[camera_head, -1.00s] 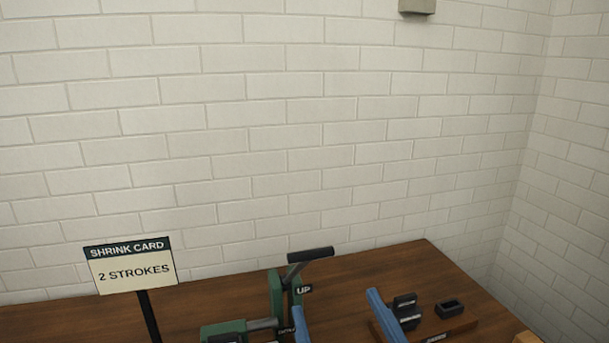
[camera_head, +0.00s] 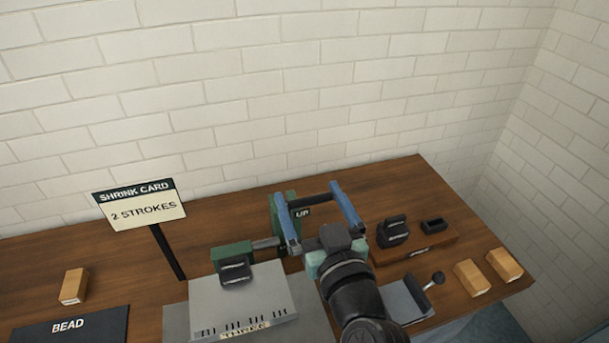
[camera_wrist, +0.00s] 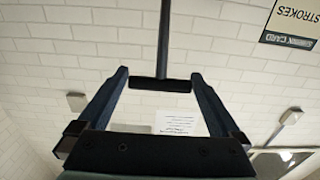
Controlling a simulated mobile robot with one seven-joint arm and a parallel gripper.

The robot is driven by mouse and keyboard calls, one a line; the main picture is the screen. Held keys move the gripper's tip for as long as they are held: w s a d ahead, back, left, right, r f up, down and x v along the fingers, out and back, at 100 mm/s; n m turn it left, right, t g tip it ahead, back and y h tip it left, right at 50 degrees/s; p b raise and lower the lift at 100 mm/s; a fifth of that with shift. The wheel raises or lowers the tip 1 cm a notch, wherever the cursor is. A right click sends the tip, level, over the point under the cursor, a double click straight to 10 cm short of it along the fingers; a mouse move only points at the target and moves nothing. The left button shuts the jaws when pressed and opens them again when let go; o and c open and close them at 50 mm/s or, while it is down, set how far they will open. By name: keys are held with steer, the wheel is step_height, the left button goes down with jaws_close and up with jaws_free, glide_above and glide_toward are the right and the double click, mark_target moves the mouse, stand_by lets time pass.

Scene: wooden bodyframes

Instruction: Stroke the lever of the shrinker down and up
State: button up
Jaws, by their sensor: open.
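The shrinker (camera_head: 231,256) is a green tool on the wooden bench, with a green upright (camera_head: 284,205) at its right. Its lever has a black handle (camera_head: 314,201) beside an "UP" label (camera_head: 303,213); the lever looks raised. My gripper (camera_head: 308,190) is open, with its blue fingers on either side of the handle. In the wrist view, the black crossbar handle (camera_wrist: 160,85) lies between the open fingers (camera_wrist: 160,75), with visible gaps on both sides. The lever's lower part is largely hidden by my gripper. The shrink card (camera_head: 142,207) reads "2 STROKES".
A grey sheet (camera_head: 225,300) marked "THREE" lies in front of the shrinker. Black blocks stand on a wooden board (camera_head: 420,250) to the right, near wooden blocks (camera_head: 472,278). A "BEAD" mat (camera_head: 70,326) lies left. A brick wall (camera_head: 300,90) is behind.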

steer(key=shift+p+x, duration=0.4)
steer(key=shift+x, duration=1.25)
jaws_close()
